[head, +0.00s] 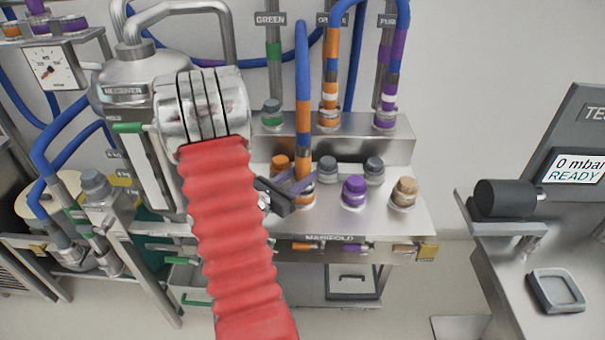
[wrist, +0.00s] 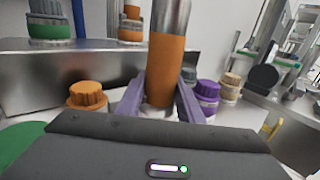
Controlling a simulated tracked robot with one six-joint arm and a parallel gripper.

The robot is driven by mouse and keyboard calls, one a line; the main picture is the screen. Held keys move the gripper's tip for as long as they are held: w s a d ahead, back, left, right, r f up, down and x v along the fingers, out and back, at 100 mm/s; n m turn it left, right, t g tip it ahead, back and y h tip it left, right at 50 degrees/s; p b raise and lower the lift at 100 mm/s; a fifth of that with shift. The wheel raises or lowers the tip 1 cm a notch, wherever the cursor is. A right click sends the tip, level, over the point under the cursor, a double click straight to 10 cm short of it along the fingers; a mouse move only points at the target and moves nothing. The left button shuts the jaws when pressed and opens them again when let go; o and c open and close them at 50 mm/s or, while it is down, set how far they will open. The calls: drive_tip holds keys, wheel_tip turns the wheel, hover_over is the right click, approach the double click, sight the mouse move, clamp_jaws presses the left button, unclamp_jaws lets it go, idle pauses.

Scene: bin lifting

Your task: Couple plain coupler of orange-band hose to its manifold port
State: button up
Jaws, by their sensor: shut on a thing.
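The orange-band hose (head: 303,100) is blue with an orange band and stands upright over the manifold (head: 330,227). My gripper (head: 302,182) is shut on its lower end. In the wrist view the purple fingers of my gripper (wrist: 160,108) stand either side of the orange part of the hose end (wrist: 165,65), below a bare metal section. The bottom of the coupler and whatever lies under it are hidden by the fingers and gripper body. I cannot tell whether the coupler touches a port. An orange cap (head: 282,163) sits just left of the hose.
Purple (head: 354,190), tan (head: 404,192) and grey (head: 327,167) caps stand around the hose on the manifold. On the raised step behind are green (head: 272,112), orange-and-white (head: 330,110) and purple-and-white (head: 386,112) hose ends. A test stand (head: 520,250) reads "0 mbar READY" at right.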

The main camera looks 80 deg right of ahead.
drive_tip(key=shift+f, duration=0.7)
idle(1.1)
drive_tip(key=o, duration=1.4)
drive_tip(key=shift+c, duration=0.2)
drive_tip(key=shift+a, duration=0.1)
drive_tip(key=shift+v, duration=6.8)
drive_tip(key=shift+w+f, duration=0.1)
drive_tip(key=shift+f, duration=0.05)
